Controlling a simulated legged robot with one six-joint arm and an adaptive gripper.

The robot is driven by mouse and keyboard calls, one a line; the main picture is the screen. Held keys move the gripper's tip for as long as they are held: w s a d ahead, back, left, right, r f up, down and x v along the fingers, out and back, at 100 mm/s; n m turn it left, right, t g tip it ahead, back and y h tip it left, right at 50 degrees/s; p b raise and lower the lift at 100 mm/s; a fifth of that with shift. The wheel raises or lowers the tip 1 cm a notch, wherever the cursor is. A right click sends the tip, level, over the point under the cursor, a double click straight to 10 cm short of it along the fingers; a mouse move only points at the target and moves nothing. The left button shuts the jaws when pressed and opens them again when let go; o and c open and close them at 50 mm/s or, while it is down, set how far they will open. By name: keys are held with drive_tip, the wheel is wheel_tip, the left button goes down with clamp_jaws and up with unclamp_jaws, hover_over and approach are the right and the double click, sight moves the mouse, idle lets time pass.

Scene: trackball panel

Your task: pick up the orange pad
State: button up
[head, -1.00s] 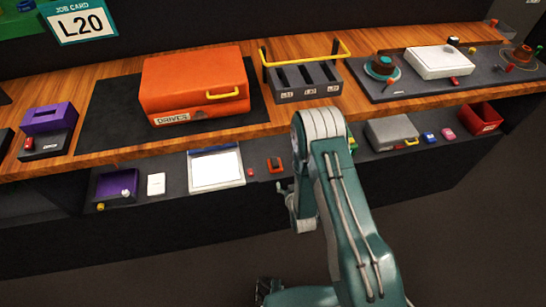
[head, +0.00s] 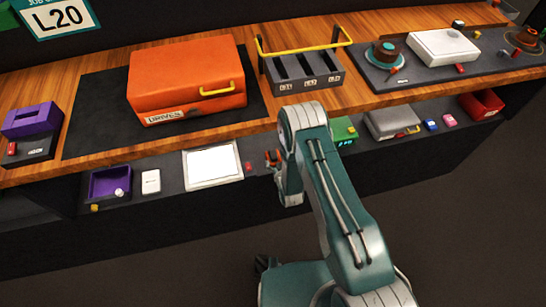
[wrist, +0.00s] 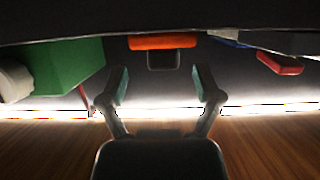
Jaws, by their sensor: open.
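The orange pad (wrist: 162,41) shows in the wrist view at top centre, with a dark block-like part directly below it in the picture. In the head view the pad (head: 273,155) is a small orange patch on the lower shelf, partly hidden by my arm's end. My gripper (wrist: 160,83) is open and empty. Its two fingers stand apart left and right of the dark part in the wrist view, and the pad lies beyond the fingertips, roughly centred between them. No contact with the pad is visible.
A green box (wrist: 68,65) and a small red piece (wrist: 280,63) flank the pad in the wrist view. On the lower shelf (head: 262,172), a white tray (head: 212,168) lies left of the pad and a grey case (head: 392,122) to the right. The upper wooden counter (head: 300,107) overhangs.

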sight(275, 159)
drive_tip(key=x, duration=0.3)
drive_tip(key=shift+w+a, duration=0.35)
drive_tip(key=shift+a, duration=0.05)
drive_tip(key=shift+w+f, duration=0.1)
drive_tip(key=shift+w, duration=0.15)
drive_tip(key=c, duration=0.8)
